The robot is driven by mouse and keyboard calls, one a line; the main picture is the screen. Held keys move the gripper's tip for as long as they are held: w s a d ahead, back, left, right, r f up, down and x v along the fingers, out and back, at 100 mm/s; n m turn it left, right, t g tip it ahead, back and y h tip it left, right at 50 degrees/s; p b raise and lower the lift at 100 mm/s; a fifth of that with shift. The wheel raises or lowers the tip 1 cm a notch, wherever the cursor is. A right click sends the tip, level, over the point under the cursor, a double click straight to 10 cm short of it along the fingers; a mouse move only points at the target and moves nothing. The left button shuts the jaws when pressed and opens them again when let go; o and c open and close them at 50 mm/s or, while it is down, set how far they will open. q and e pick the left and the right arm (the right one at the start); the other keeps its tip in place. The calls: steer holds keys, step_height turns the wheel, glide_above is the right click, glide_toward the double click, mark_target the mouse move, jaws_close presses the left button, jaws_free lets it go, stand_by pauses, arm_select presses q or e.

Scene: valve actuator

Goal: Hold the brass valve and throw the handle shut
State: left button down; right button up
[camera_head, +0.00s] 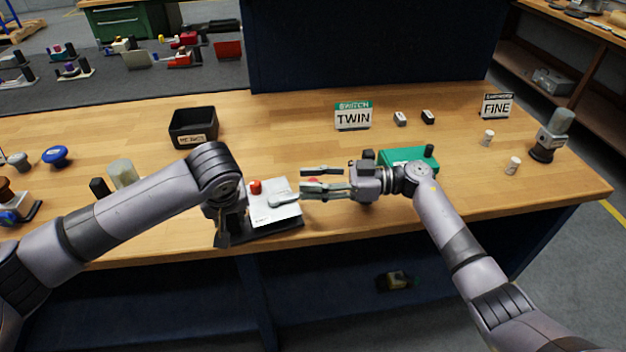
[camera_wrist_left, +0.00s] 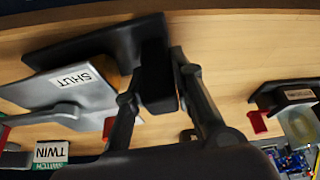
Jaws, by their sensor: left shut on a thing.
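The valve unit has a dark base (camera_head: 262,234), a pale plate (camera_head: 283,215) with a grey lever handle (camera_head: 284,201), and a red knob (camera_head: 255,187). In the left wrist view, its plate carries a SHUT label (camera_wrist_left: 74,78), with a brass-coloured part (camera_wrist_left: 123,81) beside it. My left gripper (camera_head: 228,218) is shut on the unit's black upright post (camera_wrist_left: 155,78), whose fingers show on both sides in the left wrist view. My right gripper (camera_head: 318,181) points left with its fingers apart, by the lever's right end. Whether it touches the lever is unclear.
A green unit (camera_head: 402,156) stands behind my right wrist. TWIN (camera_head: 353,117) and FINE (camera_head: 497,106) signs, small blocks and a black bin (camera_head: 193,127) stand further back. Knobs and other units sit at left. The wooden bench (camera_head: 275,130) is clear between bin and TWIN sign.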

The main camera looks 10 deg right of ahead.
jaws_close()
stand_by(0.5)
stand_by(0.4)
